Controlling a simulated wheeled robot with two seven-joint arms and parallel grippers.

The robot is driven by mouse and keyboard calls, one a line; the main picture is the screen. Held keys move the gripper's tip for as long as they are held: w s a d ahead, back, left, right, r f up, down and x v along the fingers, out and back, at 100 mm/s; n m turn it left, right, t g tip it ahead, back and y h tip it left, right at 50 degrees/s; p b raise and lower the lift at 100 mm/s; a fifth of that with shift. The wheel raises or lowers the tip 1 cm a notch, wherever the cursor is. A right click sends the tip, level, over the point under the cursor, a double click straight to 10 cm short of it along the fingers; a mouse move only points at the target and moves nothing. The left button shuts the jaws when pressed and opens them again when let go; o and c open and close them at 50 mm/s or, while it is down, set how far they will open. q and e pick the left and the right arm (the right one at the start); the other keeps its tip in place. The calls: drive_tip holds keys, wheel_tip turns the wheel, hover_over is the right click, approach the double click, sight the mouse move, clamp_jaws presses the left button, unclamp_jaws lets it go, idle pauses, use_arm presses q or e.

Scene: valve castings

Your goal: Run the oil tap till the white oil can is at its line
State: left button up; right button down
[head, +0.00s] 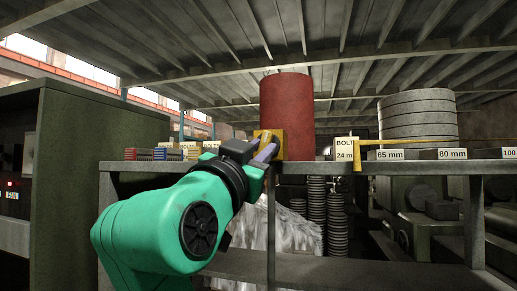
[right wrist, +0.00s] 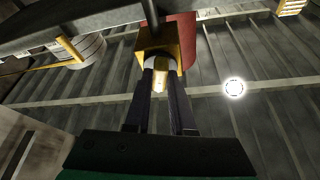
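The red drum (head: 287,105) stands on the shelf in the head view, with a brass-yellow oil tap (head: 273,137) low on its near side. In the right wrist view the tap's square block (right wrist: 157,42) shows with the red drum (right wrist: 186,28) behind it. My right gripper (head: 262,152) reaches up to the tap. In the right wrist view its two fingers (right wrist: 160,80) stand on either side of the tap's yellow handle and look closed on it. No oil flow can be made out. The white oil can is not visible in either view. My left gripper is out of view.
The grey shelf (head: 400,168) runs across under the drum. A dark green cabinet (head: 65,165) stands at left.

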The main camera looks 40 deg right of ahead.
drive_tip(key=n+t+b, duration=0.1)
drive_tip(key=n, duration=0.1)
drive_tip(key=n+t+y+b, duration=0.1)
drive_tip(key=n+b, duration=0.1)
drive_tip(key=n, duration=0.1)
drive_tip(key=shift+s+d+t, duration=0.1)
drive_tip(key=shift+s+t, duration=0.05)
drive_tip(key=shift+t, duration=0.15)
drive_tip(key=c, duration=0.8)
unclamp_jaws()
drive_tip(key=shift+o, duration=0.2)
drive_tip(key=b+v, duration=0.7)
drive_tip(key=v, duration=0.7)
drive_tip(key=shift+s+a, duration=0.2)
drive_tip(key=shift+a, duration=0.1)
